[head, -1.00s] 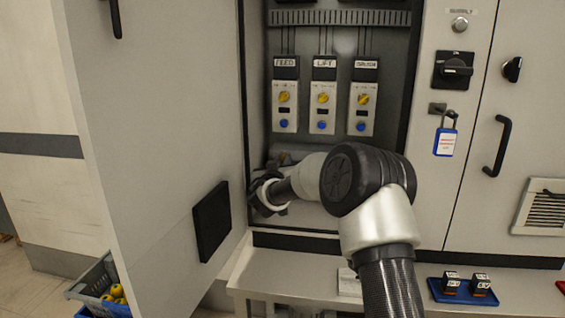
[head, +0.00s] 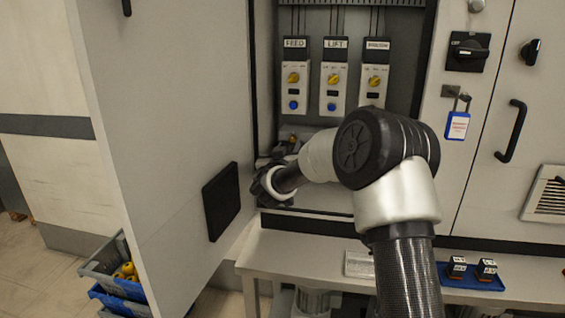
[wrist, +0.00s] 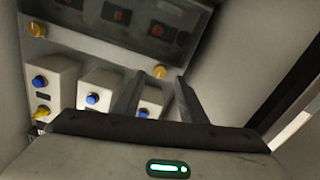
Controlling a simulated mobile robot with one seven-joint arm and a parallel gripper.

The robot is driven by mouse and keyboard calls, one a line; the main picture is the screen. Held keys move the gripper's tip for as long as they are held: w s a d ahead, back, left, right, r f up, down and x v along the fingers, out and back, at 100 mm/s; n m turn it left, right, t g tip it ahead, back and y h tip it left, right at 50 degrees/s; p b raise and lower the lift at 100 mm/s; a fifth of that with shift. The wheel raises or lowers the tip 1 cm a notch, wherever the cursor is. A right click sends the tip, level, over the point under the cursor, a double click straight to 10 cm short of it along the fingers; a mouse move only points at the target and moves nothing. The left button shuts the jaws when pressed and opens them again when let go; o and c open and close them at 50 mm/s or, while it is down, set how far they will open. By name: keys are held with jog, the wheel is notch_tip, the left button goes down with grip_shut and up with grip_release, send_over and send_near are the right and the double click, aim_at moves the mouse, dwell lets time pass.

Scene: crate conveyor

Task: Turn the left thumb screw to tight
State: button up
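Two yellow thumb screws sit at the edge of a dark panel low in the open cabinet. The wrist view seems upside down, so the left thumb screw appears as the right-hand one (wrist: 160,71); the other thumb screw (wrist: 37,29) is at upper left there. My gripper (wrist: 161,76) is open, its two dark fingers either side of the left screw in that view. I cannot tell whether they touch it. In the head view my gripper (head: 268,183) is at the cabinet's lower left, largely hidden by its own wrist. A small yellow spot shows just above it.
Three modules, including FEED (head: 294,75) and LIFT (head: 334,78), have yellow knobs and blue buttons above the panel. The open cabinet door (head: 150,130) stands close left of my gripper. A shelf (head: 300,258) runs below, with a blue tray (head: 455,282) at right.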

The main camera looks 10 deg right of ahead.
jog(key=v, duration=1.3)
